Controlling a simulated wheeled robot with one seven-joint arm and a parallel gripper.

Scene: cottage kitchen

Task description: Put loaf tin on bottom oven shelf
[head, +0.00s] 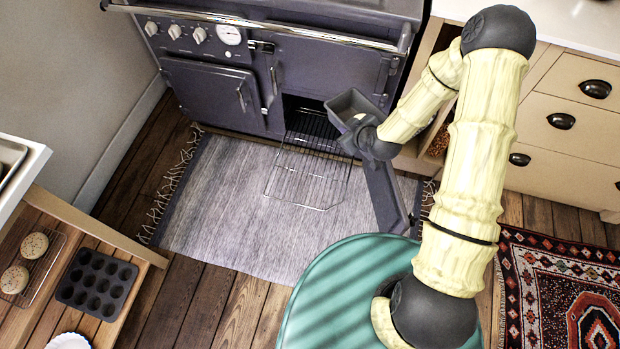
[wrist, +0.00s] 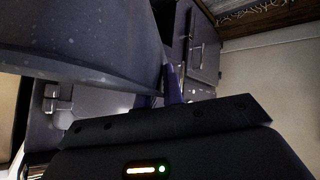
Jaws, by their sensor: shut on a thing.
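The dark grey loaf tin (head: 350,102) is held in the air in front of the oven, near the right side of its open lower compartment. My gripper (head: 362,124) is shut on the tin's near side. In the wrist view the tin (wrist: 85,45) fills the upper left, tilted in the picture, with the gripper fingers (wrist: 172,88) at its edge. A wire oven shelf (head: 305,183) sticks out of the compartment over the rug, left of and below the tin. The oven's inside is dark and partly hidden.
The open oven door (head: 384,192) stands out to the right, below my gripper. The grey range (head: 215,92) has a front rail (head: 270,32) above the opening. A striped rug (head: 225,200) lies in front. A muffin tin (head: 97,283) sits on the wooden unit at left.

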